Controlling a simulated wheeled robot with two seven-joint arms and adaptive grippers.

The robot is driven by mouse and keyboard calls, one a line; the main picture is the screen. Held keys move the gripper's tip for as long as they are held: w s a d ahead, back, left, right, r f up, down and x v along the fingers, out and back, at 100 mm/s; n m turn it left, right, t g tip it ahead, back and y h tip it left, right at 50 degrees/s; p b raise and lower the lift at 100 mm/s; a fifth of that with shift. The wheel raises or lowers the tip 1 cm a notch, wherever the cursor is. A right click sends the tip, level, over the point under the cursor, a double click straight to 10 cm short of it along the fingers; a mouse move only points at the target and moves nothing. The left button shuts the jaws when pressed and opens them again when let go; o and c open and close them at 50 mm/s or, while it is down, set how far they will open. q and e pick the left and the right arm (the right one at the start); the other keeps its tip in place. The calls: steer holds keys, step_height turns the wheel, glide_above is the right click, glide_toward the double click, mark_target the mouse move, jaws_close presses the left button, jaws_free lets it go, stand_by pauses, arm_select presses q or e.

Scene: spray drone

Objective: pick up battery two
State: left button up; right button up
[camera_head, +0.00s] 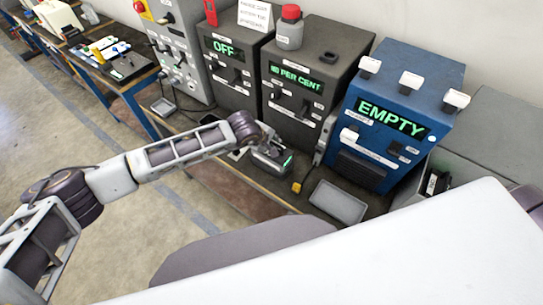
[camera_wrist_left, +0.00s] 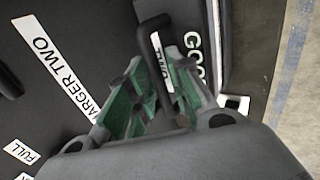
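The battery (camera_head: 272,163) is a dark grey block with a small green light, low in front of the chargers in the head view. In the left wrist view its dark handle (camera_wrist_left: 147,32) carries a white label that I cannot read fully. My left gripper (camera_wrist_left: 153,62), with green finger pads, has its fingertips close on both sides of this handle and looks shut on it. In the head view the gripper (camera_head: 262,142) is small and partly hidden by the wrist. Charger two (camera_head: 312,61), a dark box with a green display, stands just behind. My right gripper is not in view.
A dark charger reading OFF (camera_head: 233,92) stands left, a blue charger reading EMPTY (camera_head: 372,142) right. A red-capped bottle (camera_head: 289,30) stands on charger two. A grey tray (camera_head: 338,203) and a yellow item (camera_head: 297,187) lie on the bench. A second bench (camera_head: 122,68) is at left.

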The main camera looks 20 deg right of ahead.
arm_select(q)
jaws_close()
stand_by(0.5)
steer(key=shift+w+d+r, duration=0.1)
steer(key=shift+w+r, duration=0.05)
steer(key=shift+r, duration=0.05)
